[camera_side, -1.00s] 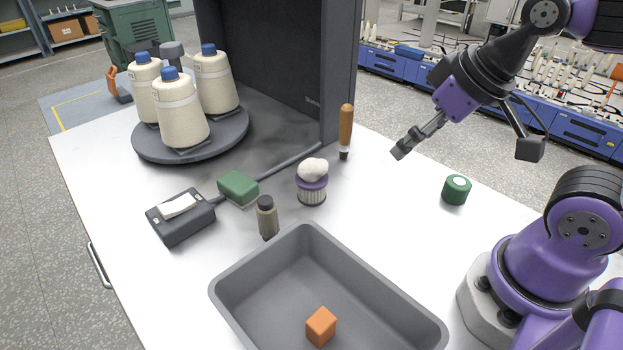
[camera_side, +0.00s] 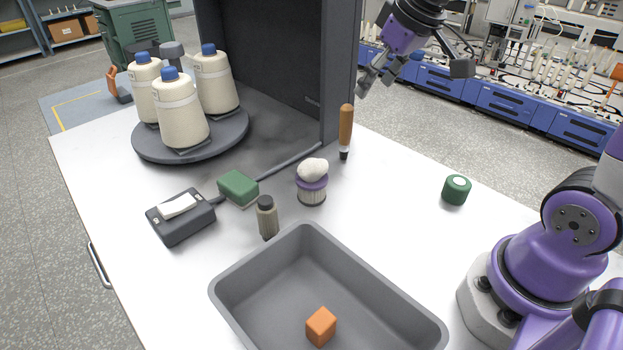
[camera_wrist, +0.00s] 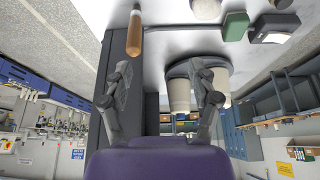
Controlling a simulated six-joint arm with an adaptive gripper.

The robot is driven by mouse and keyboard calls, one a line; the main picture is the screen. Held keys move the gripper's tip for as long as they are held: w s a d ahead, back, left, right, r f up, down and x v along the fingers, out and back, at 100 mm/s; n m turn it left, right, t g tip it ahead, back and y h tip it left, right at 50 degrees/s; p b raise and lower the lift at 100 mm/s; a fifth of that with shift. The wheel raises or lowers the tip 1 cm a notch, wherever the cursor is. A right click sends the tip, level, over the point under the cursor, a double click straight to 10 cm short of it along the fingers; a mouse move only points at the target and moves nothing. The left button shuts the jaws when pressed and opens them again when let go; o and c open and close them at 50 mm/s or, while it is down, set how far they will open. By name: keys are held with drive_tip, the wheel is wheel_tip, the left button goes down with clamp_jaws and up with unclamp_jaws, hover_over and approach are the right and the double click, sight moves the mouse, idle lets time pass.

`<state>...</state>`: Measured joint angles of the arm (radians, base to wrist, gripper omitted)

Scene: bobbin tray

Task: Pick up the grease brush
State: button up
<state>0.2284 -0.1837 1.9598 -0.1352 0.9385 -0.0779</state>
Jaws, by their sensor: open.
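The grease brush is most likely the brown-handled tool (camera_side: 346,128) standing upright, with its pale and dark end down, on the white table by the dark panel's right edge. In the wrist view its handle (camera_wrist: 134,36) shows at the top, left of centre. My gripper (camera_side: 369,84) is above and slightly right of the brush in the side view, apart from it. In the wrist view my gripper (camera_wrist: 162,88) has its two fingers spread wide with nothing between them.
The dark upright panel (camera_side: 270,65) stands close left of the brush. A white-topped purple item (camera_side: 312,183) and a dark-capped bottle (camera_side: 267,218) stand nearer. A grey tray (camera_side: 255,300) holds an orange cube (camera_side: 321,326). A green round item (camera_side: 456,189) sits right, with clear table between.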

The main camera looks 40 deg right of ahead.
approach(348, 108)
drive_tip(key=shift+g, duration=0.3)
drive_tip(key=x, duration=0.4)
drive_tip(key=shift+w+d+f, duration=0.1)
drive_tip(key=shift+w+d, duration=0.15)
drive_tip(key=shift+w, duration=0.05)
drive_tip(key=x, duration=0.6)
drive_tip(key=shift+a, duration=0.15)
drive_tip(key=shift+c, duration=0.4)
clamp_jaws()
